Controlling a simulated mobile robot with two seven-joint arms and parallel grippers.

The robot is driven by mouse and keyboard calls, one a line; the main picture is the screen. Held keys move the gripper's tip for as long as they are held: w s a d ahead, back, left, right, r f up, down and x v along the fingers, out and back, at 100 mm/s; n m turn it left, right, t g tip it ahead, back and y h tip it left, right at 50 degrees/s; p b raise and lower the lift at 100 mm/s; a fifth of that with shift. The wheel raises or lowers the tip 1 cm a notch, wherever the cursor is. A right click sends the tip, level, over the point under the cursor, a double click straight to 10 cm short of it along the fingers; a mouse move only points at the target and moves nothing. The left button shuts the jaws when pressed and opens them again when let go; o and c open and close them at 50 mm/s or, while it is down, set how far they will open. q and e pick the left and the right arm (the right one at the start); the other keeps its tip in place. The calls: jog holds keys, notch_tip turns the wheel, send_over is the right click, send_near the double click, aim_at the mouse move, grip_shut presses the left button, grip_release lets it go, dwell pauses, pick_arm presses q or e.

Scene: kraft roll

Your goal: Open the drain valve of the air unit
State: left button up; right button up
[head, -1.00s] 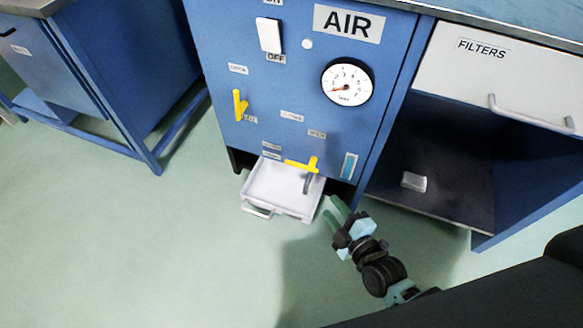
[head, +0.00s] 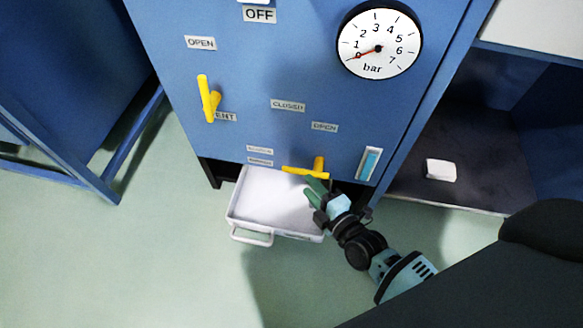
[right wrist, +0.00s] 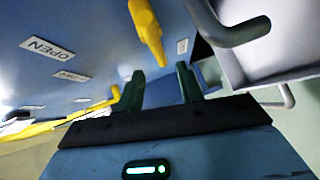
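The drain valve's yellow lever (head: 303,170) sits low on the front of the blue air unit (head: 250,135) and points left, roughly level. My right gripper (head: 316,190) is just below the lever's pivot end, over the white tray. In the right wrist view its two green fingers (right wrist: 157,90) are apart with nothing between them. A yellow lever (right wrist: 146,32) is beyond the fingertips there, and I see no contact. A grey pipe (right wrist: 228,30) is to its right. My left gripper is not in view.
A white pull-out tray (head: 250,205) stands below the valve. Another yellow lever (head: 208,98), at the vent label, is upright. The gauge (head: 380,40) needle is near 0. A white block (head: 440,170) lies on the shelf at right. The floor at left is clear.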

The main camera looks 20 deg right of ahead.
aim_at(295, 169)
jog(key=shift+b+x, duration=1.75)
jog(key=shift+x, duration=2.15)
jog(key=c, duration=0.7)
grip_shut()
